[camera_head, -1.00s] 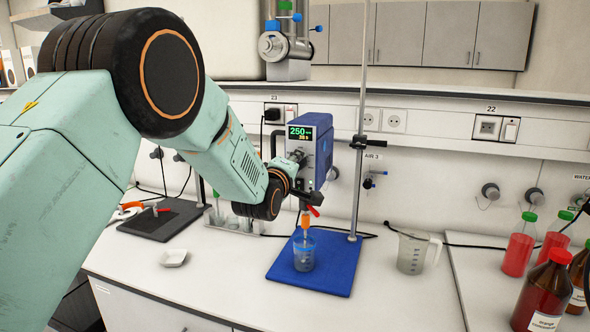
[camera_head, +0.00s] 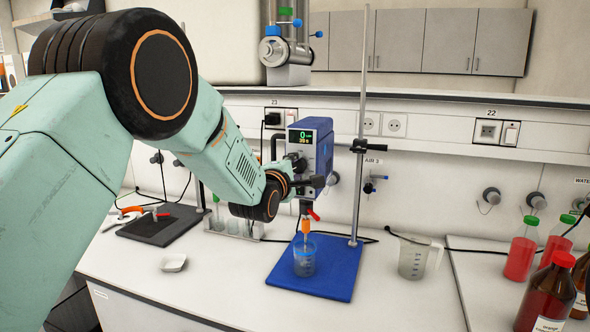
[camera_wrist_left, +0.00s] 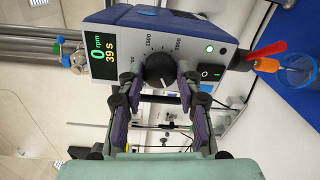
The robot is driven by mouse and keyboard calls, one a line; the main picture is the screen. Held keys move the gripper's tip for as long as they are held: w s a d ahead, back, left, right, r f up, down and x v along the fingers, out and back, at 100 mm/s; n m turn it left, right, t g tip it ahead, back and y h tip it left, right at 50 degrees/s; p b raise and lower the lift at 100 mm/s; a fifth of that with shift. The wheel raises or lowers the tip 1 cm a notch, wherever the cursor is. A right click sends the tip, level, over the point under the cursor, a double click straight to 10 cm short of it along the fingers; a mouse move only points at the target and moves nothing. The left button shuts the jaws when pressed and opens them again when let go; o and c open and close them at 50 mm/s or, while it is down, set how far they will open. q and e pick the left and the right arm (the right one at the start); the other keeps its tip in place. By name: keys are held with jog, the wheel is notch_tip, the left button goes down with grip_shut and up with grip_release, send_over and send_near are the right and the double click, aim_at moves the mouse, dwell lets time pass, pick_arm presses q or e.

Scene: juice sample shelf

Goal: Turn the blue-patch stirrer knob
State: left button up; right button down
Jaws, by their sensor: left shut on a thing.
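The stirrer (camera_head: 323,150) is a blue box with a pale front, clamped high on a rod. In the left wrist view its display (camera_wrist_left: 99,57) reads 0 rpm and 39 s. Its black knob (camera_wrist_left: 160,70) has a white pointer mark and a printed scale around it. My left gripper (camera_wrist_left: 160,88) is shut on the knob, one finger on each side. In the head view the left gripper (camera_head: 303,174) is at the stirrer front and partly covers the knob. A rocker switch (camera_wrist_left: 210,72) and a lit green lamp show beside the knob. My right gripper is not in view.
A blue base plate (camera_head: 318,284) carries the rod (camera_head: 360,120) and a beaker (camera_head: 304,262) below the stirrer. A black plate (camera_head: 160,226) and white dish (camera_head: 174,263) lie left.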

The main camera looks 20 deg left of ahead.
pick_arm(q)
jog(key=shift+r, duration=0.1)
jog(key=o, duration=1.2)
jog(key=shift+w+d, duration=0.1)
jog(key=shift+c, duration=0.2)
jog(key=s, duration=1.2)
jog(key=shift+a+r, duration=0.2)
jog(key=shift+a, duration=0.05)
